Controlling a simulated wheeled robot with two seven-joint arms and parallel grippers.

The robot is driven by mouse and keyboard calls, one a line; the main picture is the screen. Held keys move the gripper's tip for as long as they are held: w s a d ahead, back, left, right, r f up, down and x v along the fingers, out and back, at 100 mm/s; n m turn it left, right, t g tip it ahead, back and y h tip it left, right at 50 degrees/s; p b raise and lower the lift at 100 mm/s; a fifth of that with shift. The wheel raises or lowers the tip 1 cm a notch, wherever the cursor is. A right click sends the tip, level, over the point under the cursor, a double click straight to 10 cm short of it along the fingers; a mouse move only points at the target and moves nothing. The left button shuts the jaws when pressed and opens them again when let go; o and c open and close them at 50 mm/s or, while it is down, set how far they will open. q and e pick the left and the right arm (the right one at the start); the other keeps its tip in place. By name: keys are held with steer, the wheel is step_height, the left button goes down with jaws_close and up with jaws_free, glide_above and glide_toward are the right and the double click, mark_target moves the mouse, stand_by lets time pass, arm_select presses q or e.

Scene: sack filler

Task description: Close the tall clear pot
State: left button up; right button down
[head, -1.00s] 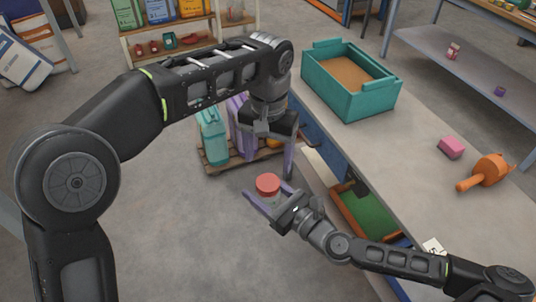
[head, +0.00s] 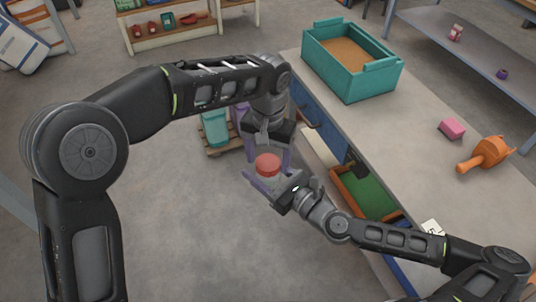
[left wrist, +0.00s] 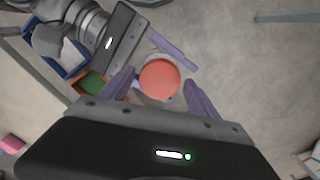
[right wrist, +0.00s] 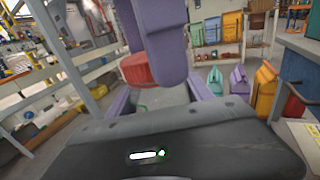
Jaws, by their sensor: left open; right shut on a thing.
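The tall clear pot (right wrist: 168,97) is held off the floor by my right gripper (head: 268,186), whose lilac fingers are shut on it. A round red lid (head: 268,161) sits at the top of the pot; I cannot tell whether it is fully seated. My left gripper (left wrist: 160,92) is open, pointing down above the lid. In the left wrist view its fingers stand on either side of the red lid (left wrist: 159,80), apart from it. In the right wrist view one left finger hides part of the red lid (right wrist: 137,70). Most of the pot's body is hidden in the head view.
An open drawer with green inside (head: 368,193) is close to my right arm. The floor at left is clear.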

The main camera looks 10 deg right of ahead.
arm_select(q)
steer(key=shift+c, duration=0.3)
steer(key=c, duration=1.4)
steer(key=o, duration=1.6)
step_height(320, 180, up, 8)
steer(key=shift+f, duration=0.25)
